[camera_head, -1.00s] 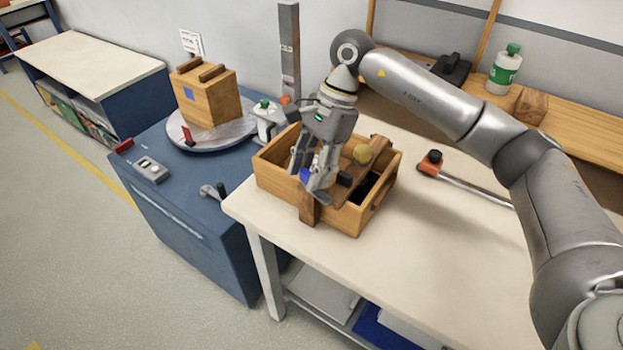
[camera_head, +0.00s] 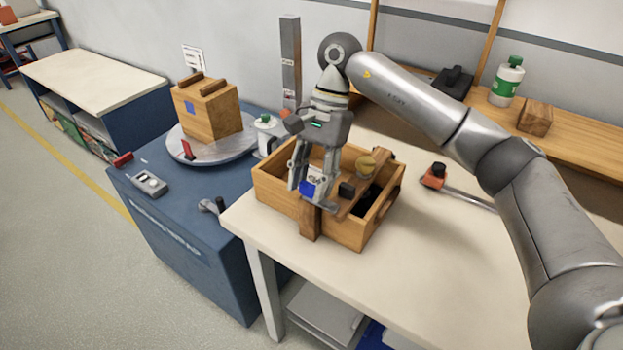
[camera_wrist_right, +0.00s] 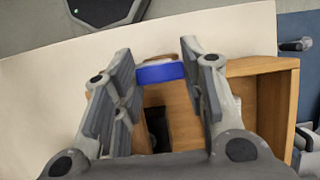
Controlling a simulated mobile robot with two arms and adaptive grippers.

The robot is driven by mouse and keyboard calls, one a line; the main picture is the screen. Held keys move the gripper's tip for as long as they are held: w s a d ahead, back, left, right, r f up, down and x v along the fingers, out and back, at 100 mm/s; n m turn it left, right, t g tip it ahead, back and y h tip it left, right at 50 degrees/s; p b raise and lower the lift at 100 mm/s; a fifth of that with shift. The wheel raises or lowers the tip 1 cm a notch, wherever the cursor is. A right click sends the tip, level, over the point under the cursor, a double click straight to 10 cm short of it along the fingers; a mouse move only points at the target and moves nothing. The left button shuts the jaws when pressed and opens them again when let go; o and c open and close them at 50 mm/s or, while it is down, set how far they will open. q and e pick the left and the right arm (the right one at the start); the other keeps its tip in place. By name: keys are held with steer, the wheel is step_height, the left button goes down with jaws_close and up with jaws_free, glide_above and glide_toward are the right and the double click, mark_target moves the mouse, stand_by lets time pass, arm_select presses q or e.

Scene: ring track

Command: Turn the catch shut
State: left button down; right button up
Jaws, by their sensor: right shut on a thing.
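My right gripper (camera_head: 312,195) points down over the front left part of an open wooden box (camera_head: 275,200) on the pale table. It is shut on a blue-and-white piece (camera_head: 311,186), whose blue face shows between the fingers in the right wrist view (camera_wrist_right: 160,73). A wooden bar (camera_head: 352,203) lies across the box, with a black block and a round yellowish knob (camera_head: 366,166) by it. A wooden upright piece (camera_head: 310,224) stands against the box's front wall. I cannot tell for sure which part is the catch. My left gripper is not in view.
A round turntable (camera_head: 215,152) on the blue cabinet carries a closed wooden box (camera_head: 207,108) and a red tab (camera_head: 188,150). A small lever (camera_head: 212,205) sits at the cabinet's edge. An orange-headed tool (camera_head: 434,175) lies on the table, right of the open box. The table front is clear.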

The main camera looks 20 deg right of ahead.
steer(key=o, duration=1)
steer(key=v, duration=1.2)
